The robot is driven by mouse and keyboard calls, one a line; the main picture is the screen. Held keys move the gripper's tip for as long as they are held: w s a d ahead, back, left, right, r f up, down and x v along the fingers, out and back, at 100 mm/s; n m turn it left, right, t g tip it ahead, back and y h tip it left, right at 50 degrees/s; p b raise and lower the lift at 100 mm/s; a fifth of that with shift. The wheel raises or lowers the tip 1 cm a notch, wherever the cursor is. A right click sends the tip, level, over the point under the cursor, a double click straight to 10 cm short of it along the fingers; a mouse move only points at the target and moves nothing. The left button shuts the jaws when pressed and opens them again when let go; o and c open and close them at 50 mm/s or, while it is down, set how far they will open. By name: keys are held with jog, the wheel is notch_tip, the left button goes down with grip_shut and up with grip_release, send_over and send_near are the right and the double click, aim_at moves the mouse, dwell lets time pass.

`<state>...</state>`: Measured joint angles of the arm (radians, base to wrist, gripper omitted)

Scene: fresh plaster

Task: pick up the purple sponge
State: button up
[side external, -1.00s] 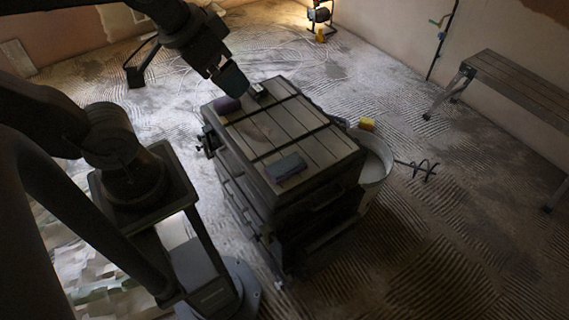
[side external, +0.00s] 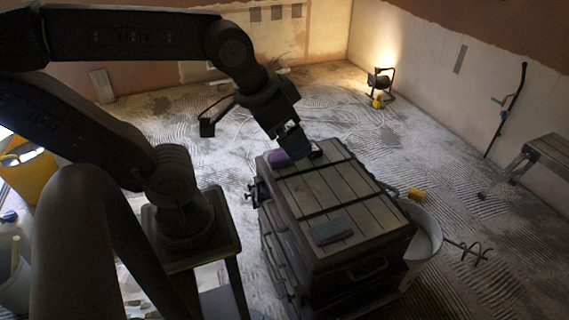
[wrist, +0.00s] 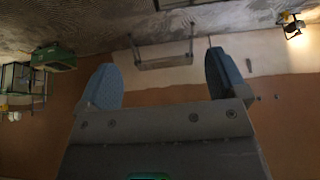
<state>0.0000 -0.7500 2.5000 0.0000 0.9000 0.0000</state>
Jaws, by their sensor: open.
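The purple sponge (side external: 278,159) lies on the far left part of the slatted top of the workbench (side external: 352,205). My gripper (side external: 295,148) is at the far end of the bench, close beside the sponge in the picture and partly in front of it. I cannot tell whether they touch. In the wrist view my gripper (wrist: 165,82) has its two blue-grey fingers spread wide with nothing between them. The sponge does not show in the wrist view.
A blue-grey block (side external: 332,231) lies on the near part of the bench top. A small dark object (side external: 315,150) sits right of my gripper. A white bucket (side external: 428,240) with a yellow block (side external: 416,194) on its rim stands right of the bench. A trestle (side external: 545,155) stands far right.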

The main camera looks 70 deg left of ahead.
jog(key=shift+c, duration=0.4)
dwell(0.3)
jog(key=w+a+f+g+y, duration=0.1)
jog(key=w+a+f+g, duration=0.15)
jog(key=w+a, duration=0.85)
jog(key=g+h, duration=0.1)
jog(key=g, duration=0.2)
send_over(282, 154)
notch_tip(282, 154, down, 21)
jog(key=shift+m, duration=0.4)
jog(key=f, duration=0.8)
jog(key=shift+s+f, duration=0.1)
jog(key=shift+s, duration=0.15)
jog(key=shift+w+d+f, duration=0.1)
jog(key=shift+w+f, duration=0.05)
jog(key=shift+f, duration=2.9)
